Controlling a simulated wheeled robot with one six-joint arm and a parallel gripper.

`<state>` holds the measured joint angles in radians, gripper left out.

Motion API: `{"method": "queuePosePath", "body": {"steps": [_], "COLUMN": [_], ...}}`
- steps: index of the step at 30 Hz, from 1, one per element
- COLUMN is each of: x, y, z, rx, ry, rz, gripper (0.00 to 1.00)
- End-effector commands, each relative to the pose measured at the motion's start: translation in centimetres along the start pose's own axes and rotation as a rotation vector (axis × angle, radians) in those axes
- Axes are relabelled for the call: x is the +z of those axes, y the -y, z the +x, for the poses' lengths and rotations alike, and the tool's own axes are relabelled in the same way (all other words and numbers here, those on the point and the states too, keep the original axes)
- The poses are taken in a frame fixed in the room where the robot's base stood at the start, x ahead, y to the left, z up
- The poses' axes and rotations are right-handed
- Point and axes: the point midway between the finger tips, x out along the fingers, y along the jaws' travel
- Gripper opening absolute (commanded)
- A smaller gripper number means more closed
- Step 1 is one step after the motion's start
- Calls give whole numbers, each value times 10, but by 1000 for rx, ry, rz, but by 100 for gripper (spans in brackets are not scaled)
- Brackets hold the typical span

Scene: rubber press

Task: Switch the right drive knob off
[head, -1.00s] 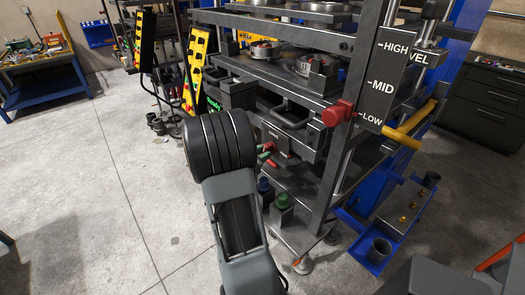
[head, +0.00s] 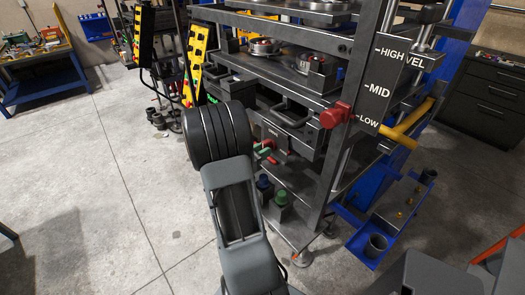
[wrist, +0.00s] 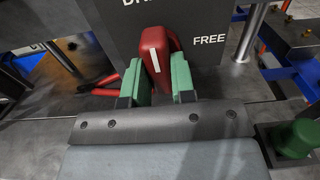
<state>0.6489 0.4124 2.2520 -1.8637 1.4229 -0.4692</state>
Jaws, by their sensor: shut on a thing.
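In the wrist view a red drive knob (wrist: 156,50) with a white pointer line stands out from a dark panel. The line is close to upright, slightly tilted. The word FREE is printed to its right; other lettering above is cut off. My gripper (wrist: 160,82) has green fingertips, one on each side of the knob's lower part, shut on it. In the head view my gripper (head: 263,154) shows only as small green and red bits at the press front, partly hidden by my arm.
In the wrist view a red handle (wrist: 100,84) lies at left and a green knob (wrist: 296,137) stands at lower right. In the head view a red knob (head: 335,115) and yellow bar (head: 400,137) stick out at the press corner. Open floor lies left.

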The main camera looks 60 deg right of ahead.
Motion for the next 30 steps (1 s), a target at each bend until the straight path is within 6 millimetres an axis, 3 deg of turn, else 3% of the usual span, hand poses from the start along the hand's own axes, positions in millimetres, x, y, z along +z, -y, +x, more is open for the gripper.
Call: {"method": "queuePosePath", "body": {"steps": [2,3,10,20,30], "x": [-1,-1,-1,-1,-2], "y": [1,1,0,0,-1], "z": [0,0,0,-6,-69], "rx": [-1,-1,0,2,7], "ry": [-1,-1,-1,0,0], "rz": [-7,-7,-3,-1,-1], "gripper": [0,28,49,49,49]}}
